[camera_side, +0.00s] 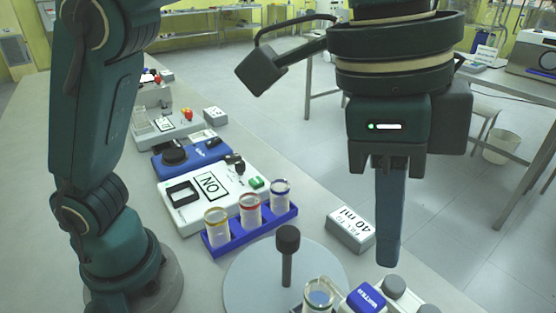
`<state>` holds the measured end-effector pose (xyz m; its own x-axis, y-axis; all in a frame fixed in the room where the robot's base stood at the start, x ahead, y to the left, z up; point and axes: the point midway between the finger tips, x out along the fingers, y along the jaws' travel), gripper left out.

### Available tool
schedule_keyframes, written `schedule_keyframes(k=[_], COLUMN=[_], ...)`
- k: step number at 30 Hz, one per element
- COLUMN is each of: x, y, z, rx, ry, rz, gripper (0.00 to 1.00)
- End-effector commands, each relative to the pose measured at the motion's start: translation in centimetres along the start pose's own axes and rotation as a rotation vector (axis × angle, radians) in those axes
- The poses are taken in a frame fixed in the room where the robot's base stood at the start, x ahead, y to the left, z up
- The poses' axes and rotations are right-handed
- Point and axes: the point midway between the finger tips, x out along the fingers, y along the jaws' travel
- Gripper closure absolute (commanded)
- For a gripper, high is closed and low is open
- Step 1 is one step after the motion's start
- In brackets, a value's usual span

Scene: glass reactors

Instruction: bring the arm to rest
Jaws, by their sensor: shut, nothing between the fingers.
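My gripper (388,258) hangs pointing down at the right of the picture, its fingers together with nothing between them. It is above the area right of the grey round plate (255,272), near the blue WATER block (366,298). Its wrist housing shows a small green light and a white bar. My arm's base and lower links stand at the left.
A blue rack (250,236) holds glass vials with yellow, red and blue rings. A box labelled "40 ml" (350,230) lies beside it. A black-knobbed post (287,240) rises from the round plate. A glass vessel (319,295) stands in front. A white "ON" device (212,188) sits behind.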

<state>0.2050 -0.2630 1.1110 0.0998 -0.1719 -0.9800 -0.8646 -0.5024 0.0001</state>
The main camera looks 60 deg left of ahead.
Motion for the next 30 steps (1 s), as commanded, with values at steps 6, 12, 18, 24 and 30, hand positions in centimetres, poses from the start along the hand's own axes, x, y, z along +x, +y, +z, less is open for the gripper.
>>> schedule_keyframes(k=[6, 12, 18, 24, 30], x=[-3.5, -5.7, -5.0, -2.0, 1.5], y=[-3.6, -7.0, -8.1, -7.8, -7.0], z=[2.3, 8.4, 14.4, 19.5, 22.3], rx=[-0.13, -0.368, -0.606, -0.814, -0.941], ry=[0.07, 0.129, 0.182, 0.225, 0.245], rz=[-0.055, -0.145, -0.234, -0.315, -0.351], gripper=[1.0, 1.0, 1.0, 1.0, 1.0])
